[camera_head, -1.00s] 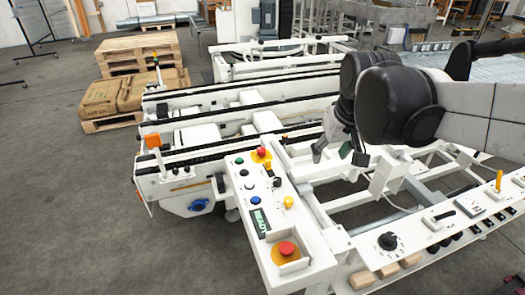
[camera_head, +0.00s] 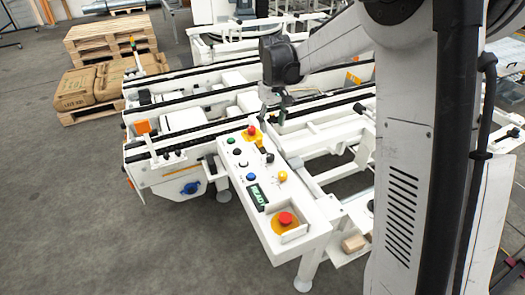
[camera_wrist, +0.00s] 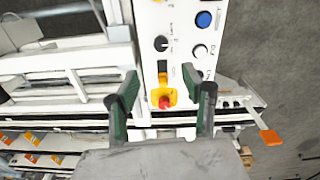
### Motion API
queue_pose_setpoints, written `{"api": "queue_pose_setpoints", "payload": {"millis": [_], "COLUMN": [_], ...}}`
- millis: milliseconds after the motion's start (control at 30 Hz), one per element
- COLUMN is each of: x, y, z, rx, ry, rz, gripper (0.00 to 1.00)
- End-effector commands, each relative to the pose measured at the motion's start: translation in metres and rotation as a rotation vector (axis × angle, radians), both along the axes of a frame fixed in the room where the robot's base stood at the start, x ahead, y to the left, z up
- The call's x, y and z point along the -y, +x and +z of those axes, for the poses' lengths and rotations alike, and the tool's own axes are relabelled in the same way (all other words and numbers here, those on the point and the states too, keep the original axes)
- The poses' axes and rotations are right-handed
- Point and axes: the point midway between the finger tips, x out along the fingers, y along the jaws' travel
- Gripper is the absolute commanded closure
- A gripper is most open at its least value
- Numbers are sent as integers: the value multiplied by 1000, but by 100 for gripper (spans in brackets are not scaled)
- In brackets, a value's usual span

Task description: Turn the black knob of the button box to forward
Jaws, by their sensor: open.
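The white button box (camera_head: 300,213) lies below and left of my arm in the head view. Its black knob (camera_head: 270,157) sits between the red emergency stop and a yellow knob. In the wrist view the black knob (camera_wrist: 161,43) lies above the fingertips, with a small light mark at its right side; its exact setting is too small to tell. My gripper (camera_wrist: 167,84) is open and empty, its two dark green fingers apart. The head view shows my gripper (camera_head: 274,103) over the machine, just beyond the box's far end. It appears apart from the knob.
A red emergency stop (camera_wrist: 165,102) on yellow shows between the fingers. Blue (camera_wrist: 204,19) and white (camera_wrist: 200,51) buttons sit right of the knob. Another emergency stop (camera_head: 285,218) is at the box's near end. White conveyor rails (camera_head: 200,130) lie beyond; open floor is left.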

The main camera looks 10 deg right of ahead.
Motion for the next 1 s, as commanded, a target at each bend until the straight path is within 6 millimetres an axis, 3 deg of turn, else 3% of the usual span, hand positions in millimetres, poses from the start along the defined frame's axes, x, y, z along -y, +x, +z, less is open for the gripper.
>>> {"api": "queue_pose_setpoints", "payload": {"millis": [267, 800, 1000], "x": [0, 0, 0], "y": [5, 5, 5], "z": [-18, -113, -136], "rx": [-13, -11, -11], "ry": [0, 0, 0], "rz": [6, 5, 5], "gripper": [56, 56, 56]}}
